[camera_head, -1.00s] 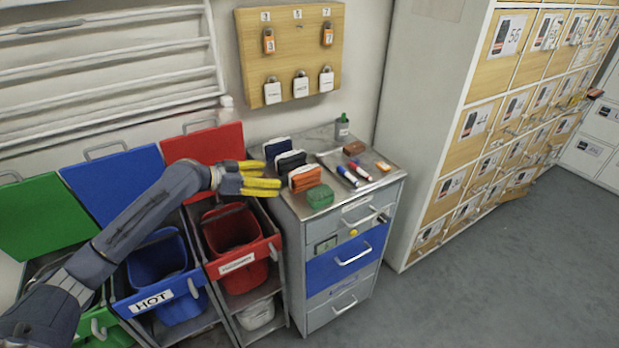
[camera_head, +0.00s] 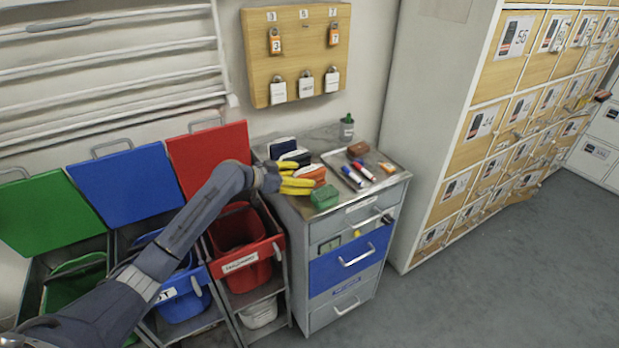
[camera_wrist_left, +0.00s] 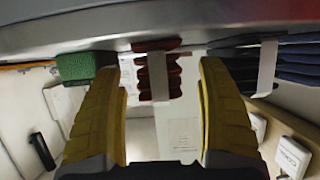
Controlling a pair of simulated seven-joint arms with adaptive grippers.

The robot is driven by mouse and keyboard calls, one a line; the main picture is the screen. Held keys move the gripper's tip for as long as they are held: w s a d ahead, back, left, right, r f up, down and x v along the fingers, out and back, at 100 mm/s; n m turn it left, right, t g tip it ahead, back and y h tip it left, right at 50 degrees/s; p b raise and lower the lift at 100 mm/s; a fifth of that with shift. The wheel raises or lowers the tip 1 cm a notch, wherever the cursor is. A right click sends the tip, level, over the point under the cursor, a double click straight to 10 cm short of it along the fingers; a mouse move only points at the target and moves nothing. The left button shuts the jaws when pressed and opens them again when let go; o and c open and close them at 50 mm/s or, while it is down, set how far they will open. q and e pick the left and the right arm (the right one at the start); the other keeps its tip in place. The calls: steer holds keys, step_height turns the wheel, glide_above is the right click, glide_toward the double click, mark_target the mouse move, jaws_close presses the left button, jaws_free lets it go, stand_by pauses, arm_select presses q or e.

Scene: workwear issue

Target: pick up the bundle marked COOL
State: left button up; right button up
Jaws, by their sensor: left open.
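Banded fabric bundles lie on top of the grey drawer cabinet: a navy one (camera_head: 281,147), a black one (camera_head: 297,157) partly hidden, and an orange one (camera_head: 313,172). No COOL marking is readable on any of them. My left gripper (camera_head: 299,185), with yellow fingers, is open at the cabinet's left side and covers part of the orange bundle. In the left wrist view, the orange-red bundle with its pale band (camera_wrist_left: 157,75) appears between the open fingers (camera_wrist_left: 158,70), apparently ungripped. A dark blue bundle (camera_wrist_left: 296,62) is beyond the right finger. My right gripper is not in view.
A green block (camera_head: 325,197) is close beside the orange bundle. A tray (camera_head: 376,182) with markers and a brown block (camera_head: 357,149) are to the right; a bottle (camera_head: 347,127) stands behind.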

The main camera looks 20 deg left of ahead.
mark_target(310, 178)
arm_select(q)
steer(key=shift+x, duration=1.9)
steer(key=c, duration=1.4)
steer(key=shift+o, duration=0.2)
